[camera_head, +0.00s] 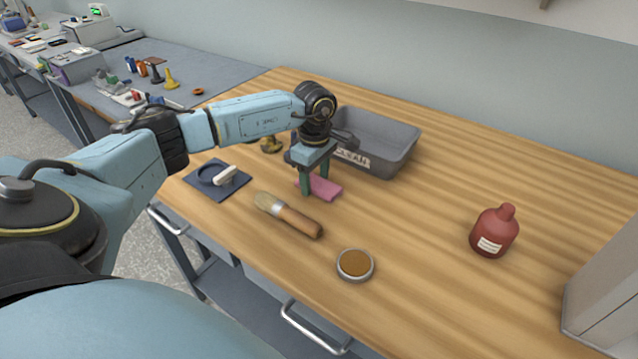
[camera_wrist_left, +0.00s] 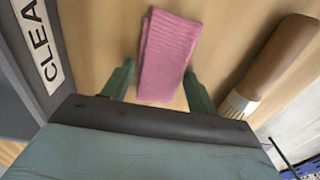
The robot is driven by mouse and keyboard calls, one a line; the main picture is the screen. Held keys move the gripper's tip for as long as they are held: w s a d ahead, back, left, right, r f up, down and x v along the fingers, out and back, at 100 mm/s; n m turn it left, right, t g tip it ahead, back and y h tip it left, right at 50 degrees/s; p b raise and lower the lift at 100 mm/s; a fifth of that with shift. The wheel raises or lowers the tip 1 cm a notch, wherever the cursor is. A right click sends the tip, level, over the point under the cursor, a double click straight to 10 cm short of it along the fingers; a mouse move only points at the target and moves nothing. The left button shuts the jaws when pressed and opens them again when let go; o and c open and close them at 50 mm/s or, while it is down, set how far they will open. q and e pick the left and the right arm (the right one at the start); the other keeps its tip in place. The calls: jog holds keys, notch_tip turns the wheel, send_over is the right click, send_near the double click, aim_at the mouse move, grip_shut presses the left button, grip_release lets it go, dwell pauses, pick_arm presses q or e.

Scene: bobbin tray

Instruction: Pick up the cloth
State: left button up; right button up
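The cloth is a folded pink piece (camera_head: 325,188) lying flat on the wooden table, in front of the grey tray. In the left wrist view the cloth (camera_wrist_left: 168,50) shows ribbed texture and lies lengthwise between the two fingers. My left gripper (camera_head: 315,186) points down over the cloth and is open, with one green finger on each side of it. I cannot tell whether the fingertips touch the table. The gripper hides part of the cloth in the head view. My right gripper is not in view.
The grey tray (camera_head: 398,158) labelled CLEAN stands close behind the gripper. A wooden-handled brush (camera_head: 298,220) lies just in front. A dark mat with a white piece (camera_head: 225,176), a round tin (camera_head: 355,264) and a red bottle (camera_head: 493,234) are nearby. The table's middle right is clear.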

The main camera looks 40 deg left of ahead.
aim_at(315, 179)
pick_arm(q)
jog(key=c, duration=0.6)
notch_tip(315, 179, up, 10)
jog(key=shift+r+p, duration=0.1)
jog(key=shift+p, duration=0.2)
